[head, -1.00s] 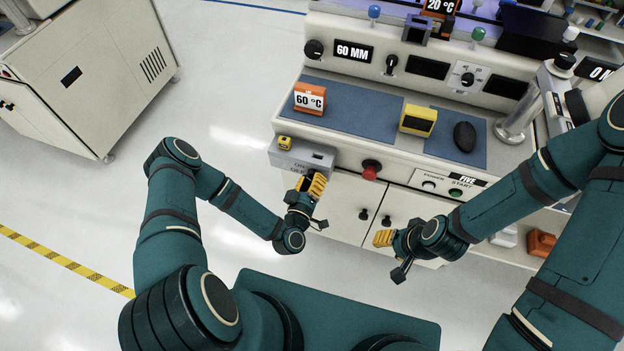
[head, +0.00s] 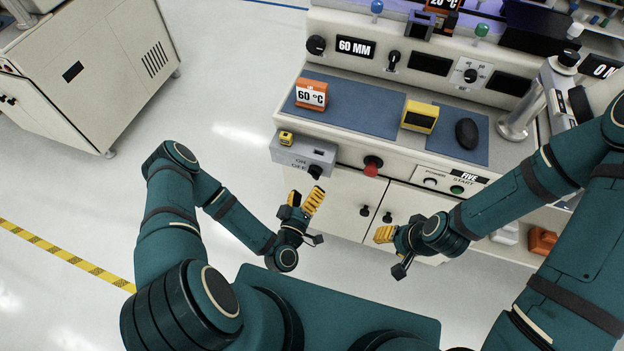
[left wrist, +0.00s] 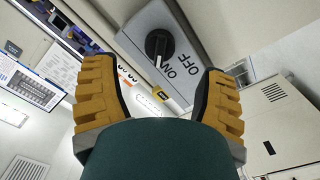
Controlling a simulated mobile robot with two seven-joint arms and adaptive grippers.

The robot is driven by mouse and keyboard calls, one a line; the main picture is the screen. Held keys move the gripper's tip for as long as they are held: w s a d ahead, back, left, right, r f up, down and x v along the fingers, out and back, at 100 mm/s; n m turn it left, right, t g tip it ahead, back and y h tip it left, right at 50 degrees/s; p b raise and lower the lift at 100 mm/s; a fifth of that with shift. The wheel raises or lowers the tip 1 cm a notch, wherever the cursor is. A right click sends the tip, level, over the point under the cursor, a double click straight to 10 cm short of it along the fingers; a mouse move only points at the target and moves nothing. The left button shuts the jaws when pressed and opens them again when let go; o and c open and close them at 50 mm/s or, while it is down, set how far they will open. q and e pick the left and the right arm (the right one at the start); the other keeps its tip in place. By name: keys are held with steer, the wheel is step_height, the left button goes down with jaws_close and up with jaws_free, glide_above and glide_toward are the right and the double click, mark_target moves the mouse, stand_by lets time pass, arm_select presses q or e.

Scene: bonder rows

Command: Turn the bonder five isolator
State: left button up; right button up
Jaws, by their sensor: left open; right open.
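The isolator is a grey box (head: 300,152) on the front left corner of the bonder marked FIVE, with ON and OFF lettering and a black rotary knob (head: 316,172). In the left wrist view the knob (left wrist: 158,44) has a white mark pointing close to ON. My left gripper (head: 305,199) is open and empty, just below and apart from the knob. Its two yellow fingers (left wrist: 158,85) show spread in the left wrist view, with the knob beyond and between them. My right gripper (head: 385,235) hangs in front of the cabinet doors, its jaws seen partly.
The panel marked FIVE (head: 469,177) has POWER and START buttons. An orange 60 °C sign (head: 311,94) stands on the blue mat. Floor is free at left.

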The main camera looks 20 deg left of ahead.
arm_select(q)
steer(key=s, duration=0.6)
steer(key=shift+a, duration=0.1)
steer(key=shift+w, duration=0.15)
